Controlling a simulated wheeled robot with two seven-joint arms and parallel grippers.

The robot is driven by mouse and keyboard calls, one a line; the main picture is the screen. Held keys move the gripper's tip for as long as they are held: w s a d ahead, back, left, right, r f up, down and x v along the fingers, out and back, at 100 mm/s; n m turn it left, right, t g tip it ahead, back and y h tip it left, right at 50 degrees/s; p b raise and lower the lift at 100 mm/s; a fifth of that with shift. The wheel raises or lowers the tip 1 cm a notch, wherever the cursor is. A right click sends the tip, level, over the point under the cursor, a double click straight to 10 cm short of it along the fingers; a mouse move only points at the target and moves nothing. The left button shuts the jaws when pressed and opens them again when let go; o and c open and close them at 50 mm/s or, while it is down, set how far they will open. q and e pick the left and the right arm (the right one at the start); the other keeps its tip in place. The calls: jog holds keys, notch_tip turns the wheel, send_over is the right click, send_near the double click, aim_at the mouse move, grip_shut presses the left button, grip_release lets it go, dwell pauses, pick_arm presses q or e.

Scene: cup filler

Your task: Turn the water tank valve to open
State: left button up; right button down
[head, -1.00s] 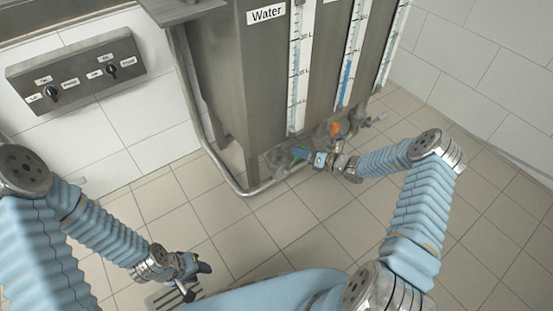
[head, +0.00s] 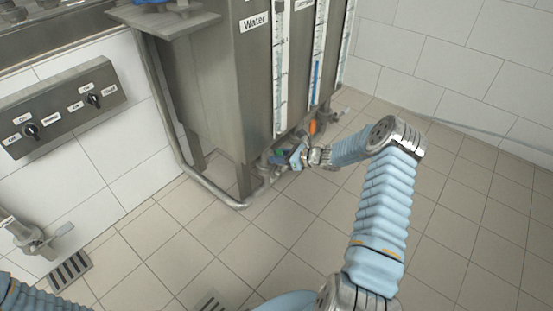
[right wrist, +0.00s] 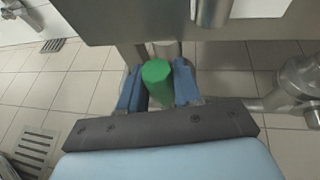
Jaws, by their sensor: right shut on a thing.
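The steel water tank (head: 205,100) carries a "Water" label (head: 254,22) and stands in the upper middle of the head view. Its valve has a green handle (head: 279,152) low at the tank's front; the handle also shows in the right wrist view (right wrist: 157,86). My right gripper (head: 291,156) is at this handle. In the right wrist view, its blue fingers (right wrist: 158,88) stand on either side of the green handle, shut on it. The handle's exact angle is hard to tell, and the valve body is partly hidden. My left gripper is out of view.
An orange valve handle (head: 313,127) sits just beyond, under the neighbouring tank. A steel pipe (head: 205,184) bends round the tank's left side. A switch box (head: 62,105) is on the left wall. A wall tap (head: 35,238) is above a floor drain (head: 67,272).

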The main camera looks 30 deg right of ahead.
jog(key=shift+a+f, duration=0.1)
jog(key=shift+a, duration=0.15)
jog(key=c, duration=0.9)
grip_release()
jog(key=shift+o, duration=0.2)
jog(key=p+v, duration=0.1)
jog(key=v, duration=1.3)
